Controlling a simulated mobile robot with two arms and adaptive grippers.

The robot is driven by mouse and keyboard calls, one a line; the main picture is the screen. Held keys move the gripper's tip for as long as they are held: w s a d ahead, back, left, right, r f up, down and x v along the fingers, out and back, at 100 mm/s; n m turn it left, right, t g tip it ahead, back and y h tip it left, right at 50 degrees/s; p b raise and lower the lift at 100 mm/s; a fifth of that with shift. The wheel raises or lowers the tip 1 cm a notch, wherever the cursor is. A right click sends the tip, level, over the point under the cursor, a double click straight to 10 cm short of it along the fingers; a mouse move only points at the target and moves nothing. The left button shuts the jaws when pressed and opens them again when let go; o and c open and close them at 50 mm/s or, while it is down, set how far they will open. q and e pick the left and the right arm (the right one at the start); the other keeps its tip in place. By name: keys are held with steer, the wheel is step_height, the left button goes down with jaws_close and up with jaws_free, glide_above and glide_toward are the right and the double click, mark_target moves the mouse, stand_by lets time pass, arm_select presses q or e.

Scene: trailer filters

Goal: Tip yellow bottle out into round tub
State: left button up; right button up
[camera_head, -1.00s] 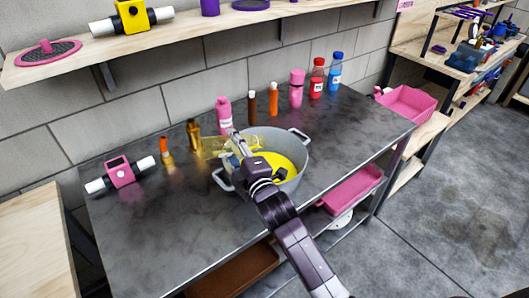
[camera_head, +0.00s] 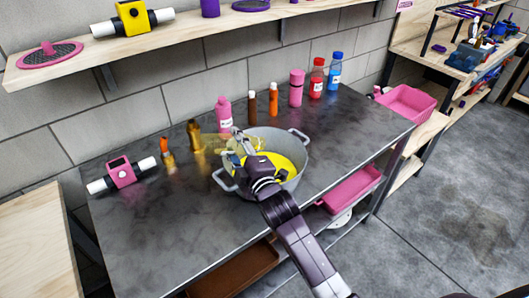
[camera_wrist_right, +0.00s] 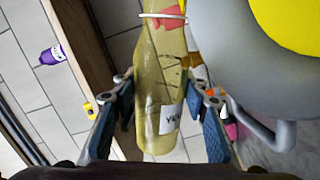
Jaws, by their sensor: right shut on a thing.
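The yellow bottle (camera_head: 213,146) is see-through and lies tilted over near the left rim of the round tub. My right gripper (camera_head: 238,144) is shut on it. In the right wrist view the bottle (camera_wrist_right: 160,75) sits between the two fingers (camera_wrist_right: 165,118), with part of a white label showing. The round tub (camera_head: 299,172) is a grey pot with two handles on the dark table. Yellow contents show inside it, partly hidden by my right arm. The tub's wall (camera_wrist_right: 225,55) is right beside the bottle in the wrist view. My left gripper is not in view.
A pink bottle (camera_head: 223,114), a brown bottle (camera_head: 252,108) and an orange bottle (camera_head: 273,100) stand behind the tub. A small gold bottle (camera_head: 194,137) stands left of it. A pink device (camera_head: 122,173) lies further left. The table's front left is clear.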

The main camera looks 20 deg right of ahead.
steer(key=shift+w+d+r+m+p, duration=0.1)
steer(key=shift+d+r+m+p, duration=0.45)
steer(key=shift+r+m+p, duration=0.45)
stand_by(0.8)
steer(key=shift+w+d+r+m+p, duration=0.1)
steer(key=shift+d+r+m+p, duration=0.1)
steer(key=shift+d+m+p, duration=0.25)
steer(key=shift+w+d+r+m+p, duration=0.1)
steer(key=shift+d+r+m+p, duration=0.1)
steer(key=shift+m+p, duration=0.45)
stand_by(0.5)
steer(key=shift+s, duration=0.1)
stand_by(0.7)
